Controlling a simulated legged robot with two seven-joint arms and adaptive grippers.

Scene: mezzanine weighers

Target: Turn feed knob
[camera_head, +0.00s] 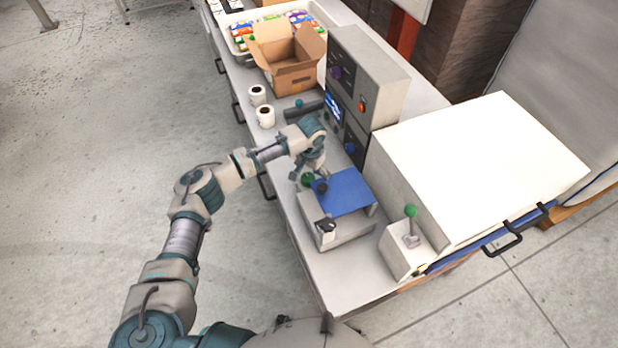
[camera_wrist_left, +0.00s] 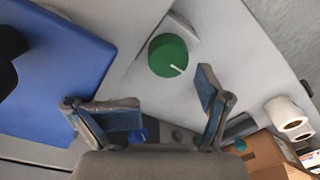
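A round green knob (camera_head: 307,180) sits on the grey weigher base (camera_head: 340,236), beside its blue plate (camera_head: 347,192). In the left wrist view the green knob (camera_wrist_left: 168,55) has a white pointer line and stands beyond the fingertips. My left gripper (camera_head: 312,174) is above and close to this knob. In the left wrist view the gripper (camera_wrist_left: 148,97) is open, with its two fingers apart and nothing between them. No label shows which knob is the feed knob. My right gripper is not in view.
A grey control cabinet (camera_head: 374,75) with several coloured knobs stands behind my left gripper. A white box (camera_head: 480,165) and a green-topped lever (camera_head: 411,226) are to the right. Two white rolls (camera_head: 265,117), an open carton (camera_head: 285,60) and a filled tray (camera_head: 240,46) lie farther back.

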